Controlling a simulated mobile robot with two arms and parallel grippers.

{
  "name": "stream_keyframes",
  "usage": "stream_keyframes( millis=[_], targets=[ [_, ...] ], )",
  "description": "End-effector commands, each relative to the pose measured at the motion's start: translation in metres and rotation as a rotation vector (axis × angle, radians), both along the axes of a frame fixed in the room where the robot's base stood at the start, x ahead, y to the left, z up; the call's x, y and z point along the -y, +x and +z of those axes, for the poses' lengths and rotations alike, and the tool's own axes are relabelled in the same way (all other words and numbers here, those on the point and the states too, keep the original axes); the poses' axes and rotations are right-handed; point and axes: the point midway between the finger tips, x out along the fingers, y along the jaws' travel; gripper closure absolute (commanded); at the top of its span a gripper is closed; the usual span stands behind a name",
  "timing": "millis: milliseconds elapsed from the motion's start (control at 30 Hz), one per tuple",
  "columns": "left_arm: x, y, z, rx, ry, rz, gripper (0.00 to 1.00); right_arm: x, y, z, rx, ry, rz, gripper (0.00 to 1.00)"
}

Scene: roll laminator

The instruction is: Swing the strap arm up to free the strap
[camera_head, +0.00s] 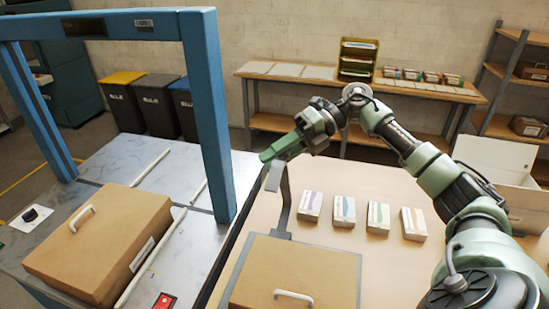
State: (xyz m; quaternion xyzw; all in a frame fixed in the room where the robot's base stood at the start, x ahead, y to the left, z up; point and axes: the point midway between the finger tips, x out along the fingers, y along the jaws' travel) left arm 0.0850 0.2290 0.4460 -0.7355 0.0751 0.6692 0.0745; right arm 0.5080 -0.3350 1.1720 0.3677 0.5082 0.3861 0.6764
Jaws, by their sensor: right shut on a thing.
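The strap arm looks to be the dark grey upright bar (284,210) with a bent top, behind the front cardboard box (300,270) with a white handle. The box stands at the bottom centre, with grey edging along its back. My right gripper (268,158) reaches in from the right and is shut at the top of the bar, with its green fingers pointing left and down. The fingers hide the exact contact. I cannot make out a separate strap. My left gripper is not in view.
A blue arch (207,110) stands left of my gripper over a metal table with another handled box (100,240) and a red switch (164,301). Several small cartons (344,210) stand on the tan tabletop to the right. Bins and a shelf table stand behind.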

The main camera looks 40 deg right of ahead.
Motion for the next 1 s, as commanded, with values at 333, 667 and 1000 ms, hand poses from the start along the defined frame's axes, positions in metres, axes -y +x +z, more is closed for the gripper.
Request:
stream_keyframes(
  millis=[333,667,1000],
  targets=[
    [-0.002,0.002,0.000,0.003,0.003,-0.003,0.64,0.000,0.000,-0.003,-0.003,-0.003,-0.002,0.52],
    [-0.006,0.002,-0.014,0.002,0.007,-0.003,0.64,0.029,-0.004,0.008,-0.002,-0.003,-0.005,0.52],
    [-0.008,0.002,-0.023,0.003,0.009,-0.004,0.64,0.069,-0.011,0.027,-0.005,-0.003,-0.003,0.52]
  ],
)
